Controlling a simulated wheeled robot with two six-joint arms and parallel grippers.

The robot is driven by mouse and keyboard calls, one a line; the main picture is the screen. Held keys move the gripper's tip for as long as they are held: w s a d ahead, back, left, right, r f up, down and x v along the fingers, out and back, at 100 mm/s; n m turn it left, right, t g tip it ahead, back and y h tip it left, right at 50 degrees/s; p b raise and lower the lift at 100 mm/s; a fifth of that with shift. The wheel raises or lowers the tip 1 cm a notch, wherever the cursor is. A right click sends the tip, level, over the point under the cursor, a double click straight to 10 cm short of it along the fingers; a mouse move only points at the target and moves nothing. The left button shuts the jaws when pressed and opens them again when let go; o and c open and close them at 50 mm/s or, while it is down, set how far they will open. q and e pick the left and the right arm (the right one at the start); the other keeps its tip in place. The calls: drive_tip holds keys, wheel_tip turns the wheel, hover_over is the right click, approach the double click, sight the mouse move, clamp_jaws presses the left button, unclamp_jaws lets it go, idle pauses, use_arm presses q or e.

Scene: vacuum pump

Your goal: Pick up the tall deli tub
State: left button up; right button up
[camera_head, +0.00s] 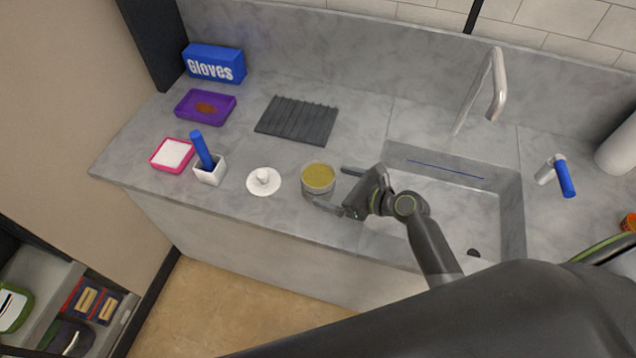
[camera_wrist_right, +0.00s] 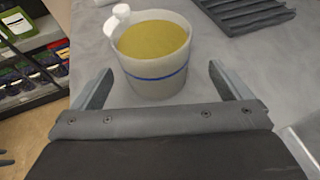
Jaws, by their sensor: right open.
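The deli tub (camera_head: 318,181) stands upright on the grey counter, left of the sink, with yellowish contents showing at its open top. In the right wrist view the tub (camera_wrist_right: 155,62) is whitish with a blue line around it. My right gripper (camera_head: 333,187) is open, its fingers pointing left toward the tub. In the right wrist view the tub lies ahead of and between the two fingers (camera_wrist_right: 155,85), and the jaws are not closed on it. The left gripper is not in view.
A white lid with a knob (camera_head: 264,181) lies just left of the tub. Further left are a white cup (camera_head: 210,174) with a blue-handled tool and a pink tray (camera_head: 172,155). A dark ribbed mat (camera_head: 297,121) lies behind. The sink (camera_head: 450,205) with its faucet (camera_head: 497,85) is right.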

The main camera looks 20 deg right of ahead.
sight(306, 167)
drive_tip(key=shift+w+a+f, duration=0.15)
drive_tip(key=shift+w+a, duration=0.2)
drive_tip(key=x, duration=0.5)
drive_tip(key=shift+s+a, duration=0.15)
drive_tip(key=shift+s, duration=0.05)
drive_tip(key=shift+c, duration=0.2)
drive_tip(key=c, duration=1)
drive_tip(key=shift+r+p, duration=0.25)
drive_tip(key=shift+p, duration=0.05)
drive_tip(key=shift+r+p, duration=0.6)
drive_tip(key=shift+r, duration=1.9)
drive_tip(key=shift+r+p, duration=0.3)
drive_tip(key=shift+r, duration=1.9)
